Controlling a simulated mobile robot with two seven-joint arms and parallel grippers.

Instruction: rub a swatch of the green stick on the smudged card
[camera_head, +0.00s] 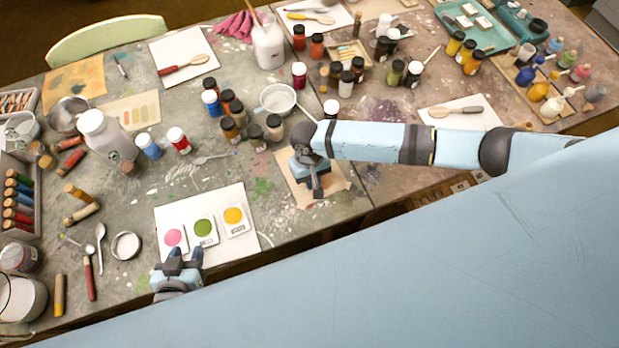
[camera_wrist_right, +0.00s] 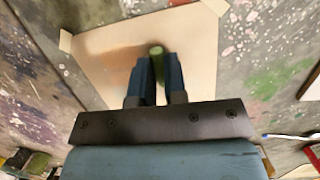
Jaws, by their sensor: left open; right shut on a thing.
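The smudged card (camera_head: 337,180) is a beige sheet taped to the table near its front edge. It also shows in the right wrist view (camera_wrist_right: 195,45), with a brownish-orange smudge left of the gripper. My right gripper (camera_head: 316,191) is over the card, shut on the green stick (camera_wrist_right: 157,50). The stick's green end shows between the fingertips; the rest is hidden. I cannot tell whether it touches the card. My left gripper (camera_head: 183,257) is open and empty at the front edge of the white sheet with three colour pans.
The white sheet (camera_head: 165,213) carries pink, green (camera_head: 203,228) and yellow pans. Several dark-capped jars and a white bowl (camera_head: 278,98) stand behind the card. A tray of coloured sticks (camera_head: 20,200) is at far left. Bare table lies between sheet and card.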

